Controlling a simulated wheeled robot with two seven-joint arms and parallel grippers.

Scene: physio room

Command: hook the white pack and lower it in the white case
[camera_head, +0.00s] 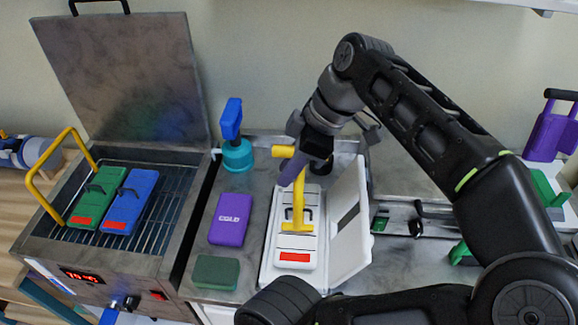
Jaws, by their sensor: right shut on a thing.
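My right gripper (312,158) is shut on the yellow hook tool (298,210), above the white case. The hook's shaft hangs down, and its lower end is over the white pack (295,258), at its handle. Whether the hook is caught in the handle cannot be told. The pack has a red label and appears within the tray half of the white case (266,278). Whether it rests on the bottom is unclear. The case's lid (350,222) stands open on the right. My left gripper is not in view.
At left, an open metal heater holds a green pack (97,200) and a blue pack (133,196) on a rack, with a yellow handle (45,165). A purple pack (230,219), a dark green block (215,272) and a teal-based blue tool (237,150) stand left of the case.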

